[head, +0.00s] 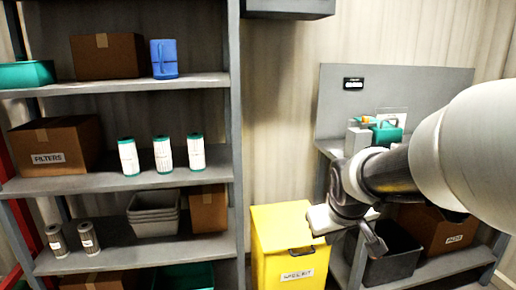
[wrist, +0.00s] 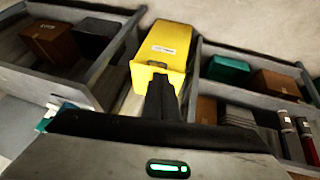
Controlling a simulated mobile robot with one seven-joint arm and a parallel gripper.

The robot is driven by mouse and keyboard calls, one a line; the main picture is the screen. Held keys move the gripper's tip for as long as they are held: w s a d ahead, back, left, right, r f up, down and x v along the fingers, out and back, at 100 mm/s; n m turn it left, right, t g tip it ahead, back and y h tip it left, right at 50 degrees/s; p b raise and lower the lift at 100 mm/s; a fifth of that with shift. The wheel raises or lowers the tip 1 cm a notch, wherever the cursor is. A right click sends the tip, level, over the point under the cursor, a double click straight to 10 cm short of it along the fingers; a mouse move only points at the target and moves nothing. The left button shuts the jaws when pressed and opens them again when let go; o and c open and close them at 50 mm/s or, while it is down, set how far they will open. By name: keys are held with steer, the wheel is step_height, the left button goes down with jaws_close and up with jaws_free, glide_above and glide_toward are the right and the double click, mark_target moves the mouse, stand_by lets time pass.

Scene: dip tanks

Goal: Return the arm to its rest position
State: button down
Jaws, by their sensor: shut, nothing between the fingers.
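My arm reaches in from the right of the head view, in front of the grey workbench. My gripper (head: 374,246) hangs at the arm's end, to the right of the yellow spill kit bin (head: 285,228), apart from it as far as I can tell. In the wrist view my gripper (wrist: 160,82) shows dark fingers closed together, with nothing between them. The fingers overlap the lower part of the yellow bin (wrist: 168,44) in that picture.
A grey shelf unit (head: 118,185) at left holds filters, boxes and bins. The workbench (head: 400,88) at right carries small items. Below it are a black bin (head: 393,262) and a cardboard box (head: 437,226). Bare wall shows between shelf and workbench.

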steer(key=s+a+r+m+y, duration=0.1)
steer(key=s+r, duration=0.1)
steer(key=s, duration=0.8)
steer(key=s+a+r+m, duration=0.1)
steer(key=s+a+r, duration=0.1)
steer(key=s, duration=0.7)
step_height(320, 180, up, 26)
steer(key=p, duration=2.5)
steer(key=shift+g, duration=0.4)
steer(key=shift+d+f, duration=0.1)
